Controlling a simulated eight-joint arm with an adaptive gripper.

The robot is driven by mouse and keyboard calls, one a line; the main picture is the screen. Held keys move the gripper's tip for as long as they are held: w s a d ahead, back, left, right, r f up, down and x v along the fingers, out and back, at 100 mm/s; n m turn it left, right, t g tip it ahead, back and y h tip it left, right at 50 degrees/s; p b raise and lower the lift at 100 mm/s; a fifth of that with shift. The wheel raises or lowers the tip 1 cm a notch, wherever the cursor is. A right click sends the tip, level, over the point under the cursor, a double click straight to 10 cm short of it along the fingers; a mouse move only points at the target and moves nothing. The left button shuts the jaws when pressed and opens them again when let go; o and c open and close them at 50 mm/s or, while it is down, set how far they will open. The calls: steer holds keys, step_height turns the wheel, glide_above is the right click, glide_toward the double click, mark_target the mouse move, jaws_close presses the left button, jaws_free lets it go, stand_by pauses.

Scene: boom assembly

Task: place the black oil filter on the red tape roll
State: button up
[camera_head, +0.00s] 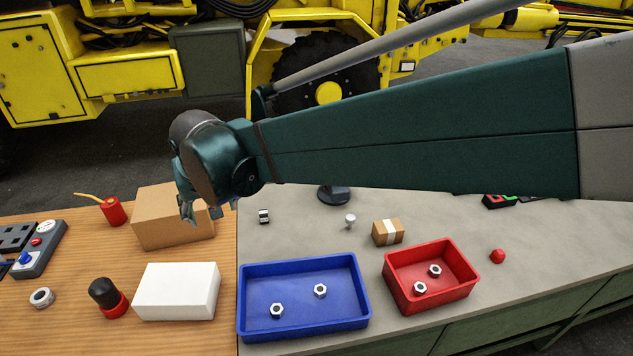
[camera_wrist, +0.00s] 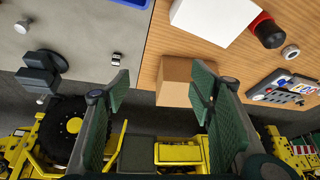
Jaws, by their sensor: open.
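The black oil filter (camera_head: 103,291) stands on the red tape roll (camera_head: 117,309) on the wooden part of the table, at the front left; it looks slightly tilted. In the wrist view the filter (camera_wrist: 269,34) and the red roll (camera_wrist: 261,18) show at the upper right, beside the white block. My gripper (camera_head: 203,212) is well behind and to the right of them, in front of the cardboard box. It is open and empty, its two fingers spread apart in the wrist view (camera_wrist: 160,88). The seating between filter and roll is partly hidden.
A white block (camera_head: 177,291) stands just right of the roll, and a metal ring (camera_head: 42,298) lies left. A cardboard box (camera_head: 166,223) is behind. A blue tray (camera_head: 346,311) and red tray (camera_head: 463,289) hold nuts. A red oil can (camera_head: 112,212) stands back left.

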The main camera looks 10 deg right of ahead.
steer(key=s+d+r+m+t, duration=0.1)
steer(key=s+d, duration=0.3)
steer(key=d, duration=0.7)
steer(key=s+d+r, duration=0.1)
steer(key=s+d, duration=0.3)
steer(key=d, duration=0.6)
steer(key=s+d+f+m+t+h, duration=0.1)
steer(key=s+d+f, duration=0.3)
steer(key=s+d, duration=0.7)
steer(key=d, duration=0.3)
steer(key=shift+m+h, duration=0.3)
steer(key=shift+m, duration=0.1)
